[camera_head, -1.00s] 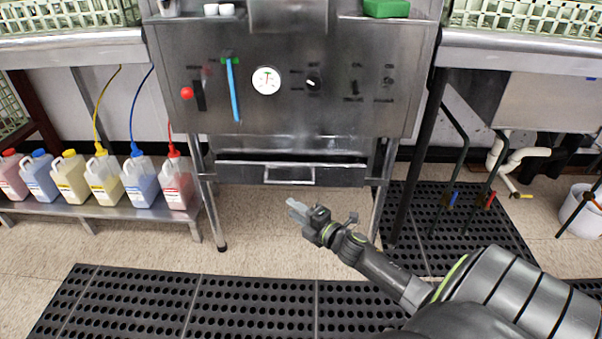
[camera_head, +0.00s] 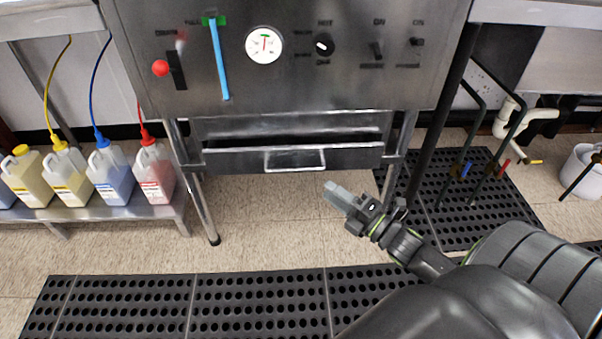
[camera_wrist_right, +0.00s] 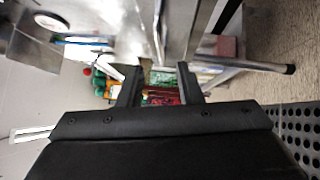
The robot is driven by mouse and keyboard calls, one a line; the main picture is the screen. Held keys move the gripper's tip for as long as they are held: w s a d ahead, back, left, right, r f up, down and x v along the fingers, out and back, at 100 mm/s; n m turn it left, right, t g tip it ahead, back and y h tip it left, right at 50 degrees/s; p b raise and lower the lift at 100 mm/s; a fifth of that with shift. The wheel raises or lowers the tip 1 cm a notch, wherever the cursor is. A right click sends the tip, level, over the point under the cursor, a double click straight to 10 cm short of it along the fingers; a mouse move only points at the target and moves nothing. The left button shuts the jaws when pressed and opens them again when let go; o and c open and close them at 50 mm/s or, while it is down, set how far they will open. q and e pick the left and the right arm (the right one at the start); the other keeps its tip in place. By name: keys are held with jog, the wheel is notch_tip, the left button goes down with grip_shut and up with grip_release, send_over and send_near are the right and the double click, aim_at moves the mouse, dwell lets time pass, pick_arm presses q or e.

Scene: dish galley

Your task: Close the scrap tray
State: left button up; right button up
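The scrap tray (camera_head: 230,161) is a steel drawer with a wire-like handle (camera_head: 295,169), low under the machine's control panel in the head view. A dark gap shows above its front, so it stands at least partly pulled out. My right gripper (camera_head: 334,193) is below and a little right of the handle in the picture, apart from it. In the right wrist view its two dark fingers (camera_wrist_right: 159,86) are spread with nothing held between them. I cannot make out the tray clearly in that view. My left gripper is not in view.
The control panel (camera_head: 345,70) hangs above the tray, with steel legs (camera_head: 203,207) on either side. Coloured chemical jugs (camera_head: 110,173) stand on a low shelf at left. A perforated black mat (camera_head: 250,300) lies in front. Pipes and a white bucket (camera_head: 583,172) are at right.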

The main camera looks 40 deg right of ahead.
aim_at(301, 169)
jog(key=p+x, duration=0.1)
jog(key=x, duration=0.8)
jog(key=shift+r, duration=0.15)
jog(key=shift+x, duration=0.85)
grip_shut()
